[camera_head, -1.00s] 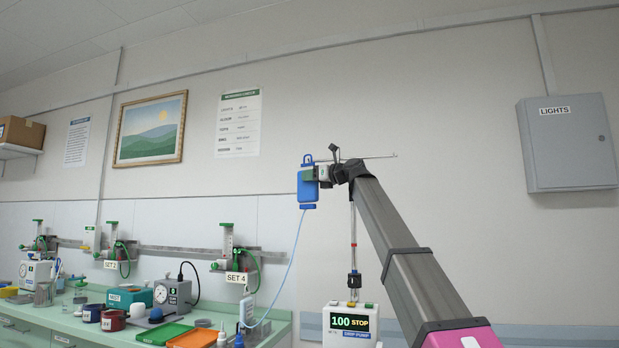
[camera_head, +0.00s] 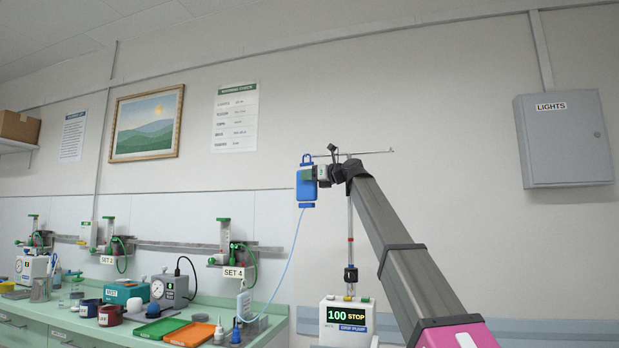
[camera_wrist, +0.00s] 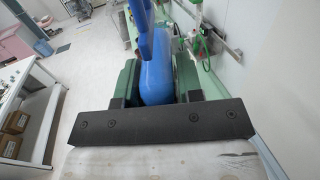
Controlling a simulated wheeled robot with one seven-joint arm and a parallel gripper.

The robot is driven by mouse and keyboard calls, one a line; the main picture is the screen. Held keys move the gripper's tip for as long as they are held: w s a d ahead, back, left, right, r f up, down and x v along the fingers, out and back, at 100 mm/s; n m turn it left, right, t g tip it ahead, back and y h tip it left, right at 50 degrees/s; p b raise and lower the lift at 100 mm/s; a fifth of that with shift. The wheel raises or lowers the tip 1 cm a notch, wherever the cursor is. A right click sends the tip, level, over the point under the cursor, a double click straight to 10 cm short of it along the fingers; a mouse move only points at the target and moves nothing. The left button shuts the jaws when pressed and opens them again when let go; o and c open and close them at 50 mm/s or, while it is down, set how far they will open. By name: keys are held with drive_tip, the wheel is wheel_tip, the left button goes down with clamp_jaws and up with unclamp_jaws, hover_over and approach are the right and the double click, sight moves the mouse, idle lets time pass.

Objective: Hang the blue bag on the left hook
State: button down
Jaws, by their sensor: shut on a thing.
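The blue bag (camera_head: 306,187) is held upright by my gripper (camera_head: 318,174), high in front of the wall, with a pale tube hanging from its bottom down to the counter. In the wrist view the blue bag (camera_wrist: 155,70) sits between the green jaws of my gripper (camera_wrist: 157,78). A thin horizontal hook rail (camera_head: 370,153) on an upright pole (camera_head: 350,230) stands behind my wrist; its right hook (camera_head: 391,150) shows at the end. The rail's left end is beside the top loop of the bag, and whether loop and left hook touch I cannot tell.
A drip pump (camera_head: 347,316) reading 100 STOP sits low on the pole. A green counter (camera_head: 185,312) with trays, cups and gauges runs along the left. A grey LIGHTS box (camera_head: 564,138) is on the wall at right. The wall area around the bag is clear.

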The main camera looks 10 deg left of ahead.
drive_tip(key=c, duration=0.7)
unclamp_jaws()
drive_tip(key=shift+d, duration=0.1)
drive_tip(key=v, duration=1)
drive_tip(key=shift+s+d, duration=0.1)
drive_tip(key=shift+d, duration=0.2)
drive_tip(key=shift+d, duration=0.1)
